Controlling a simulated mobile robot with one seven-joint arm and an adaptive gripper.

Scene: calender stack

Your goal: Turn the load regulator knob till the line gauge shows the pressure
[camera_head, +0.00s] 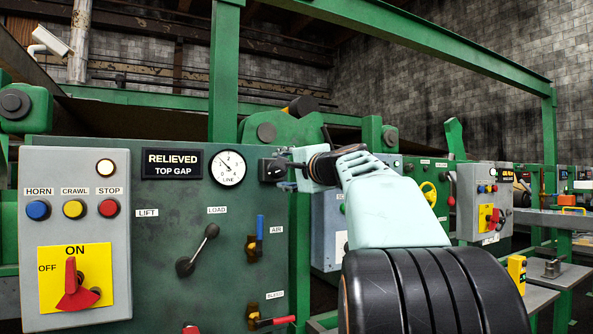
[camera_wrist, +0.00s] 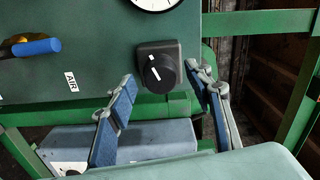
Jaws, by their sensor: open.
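The load regulator knob (camera_head: 273,169) is a black knob with a white pointer line on a dark square base, at the right edge of the green panel. In the wrist view the knob (camera_wrist: 158,73) faces me, its white line pointing to the upper left. My gripper (camera_head: 292,168) is open at the knob. In the wrist view its blue-padded fingers (camera_wrist: 160,78) stand to the left and right of the knob, apart from it. The line gauge (camera_head: 230,167) is a white round dial left of the knob, its needle toward the upper left. Only its lower rim shows in the wrist view (camera_wrist: 155,4).
A sign (camera_head: 172,163) reads "RELIEVED TOP GAP". Below are a load lever (camera_head: 198,250) and a blue-handled air valve (camera_head: 260,235). A grey control box (camera_head: 75,180) with buttons and a red switch is at left. A green post stands right of the knob.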

